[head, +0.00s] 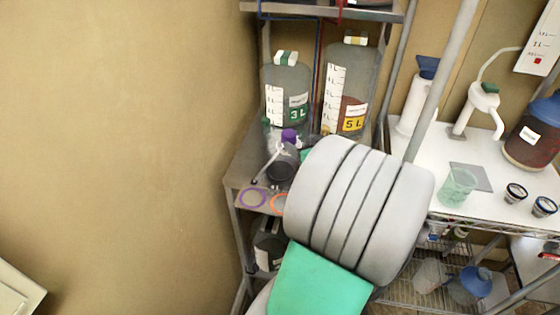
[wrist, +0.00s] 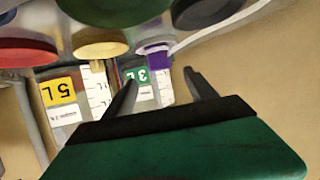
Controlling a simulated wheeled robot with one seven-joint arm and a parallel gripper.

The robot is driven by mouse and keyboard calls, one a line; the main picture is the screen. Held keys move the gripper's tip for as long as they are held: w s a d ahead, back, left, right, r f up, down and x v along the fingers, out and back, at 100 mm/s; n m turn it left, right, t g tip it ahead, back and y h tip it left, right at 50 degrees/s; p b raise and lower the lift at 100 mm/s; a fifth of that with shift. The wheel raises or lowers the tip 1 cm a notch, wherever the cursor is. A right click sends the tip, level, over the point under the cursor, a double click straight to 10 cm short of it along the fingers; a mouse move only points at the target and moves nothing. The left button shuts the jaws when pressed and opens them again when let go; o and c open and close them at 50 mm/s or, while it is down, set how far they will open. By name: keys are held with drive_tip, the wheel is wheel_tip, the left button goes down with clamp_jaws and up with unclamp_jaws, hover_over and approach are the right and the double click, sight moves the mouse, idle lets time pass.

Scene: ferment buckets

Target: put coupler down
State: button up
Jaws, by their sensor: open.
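A purple fitting (head: 290,136), which may be the coupler, shows just left of my arm in the head view, by a pale tube and a dark round piece (head: 282,167). In the wrist view, a purple piece (wrist: 157,48) with a white tube lies beyond my fingertips, apart from them. My gripper (wrist: 160,77) is open, with nothing seen between its two dark fingers. In the head view my arm hides most of the gripper. A purple ring (head: 252,197) and an orange ring (head: 279,202) lie at the shelf's front edge.
The 3 L bottle (head: 288,95) and 5 L bottle (head: 346,95) stand at the back of the metal shelf (head: 240,165). A white counter (head: 415,175) at right holds a green beaker (head: 457,187), small cups and a dark jar (head: 535,135). Bare wall is at left.

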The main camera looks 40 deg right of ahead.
drive_tip(key=w+a+g+y, duration=0.1)
drive_tip(key=a, duration=0.3)
drive_tip(key=w+a+f+n+g+y, duration=0.1)
drive_tip(key=a, duration=0.2)
drive_tip(key=w+a+f+n+y, duration=0.1)
drive_tip(key=w+a, duration=0.1)
drive_tip(key=a, duration=0.2)
drive_tip(key=shift+a+g, duration=0.35)
drive_tip(key=shift+g, duration=0.05)
drive_tip(key=shift+n+g+y, duration=0.5)
drive_tip(key=shift+g, duration=0.3)
drive_tip(key=a, duration=0.5)
drive_tip(key=shift+s+a+f, duration=0.2)
drive_tip(key=shift+a+f, duration=0.05)
drive_tip(key=shift+f, duration=0.15)
drive_tip(key=s+a+g, duration=0.5)
drive_tip(key=s+a, duration=0.6)
drive_tip(key=a, duration=0.4)
drive_tip(key=shift+s+r+g, duration=0.25)
drive_tip(key=shift+g, duration=0.05)
drive_tip(key=shift+a, duration=0.1)
drive_tip(key=shift+c, duration=0.4)
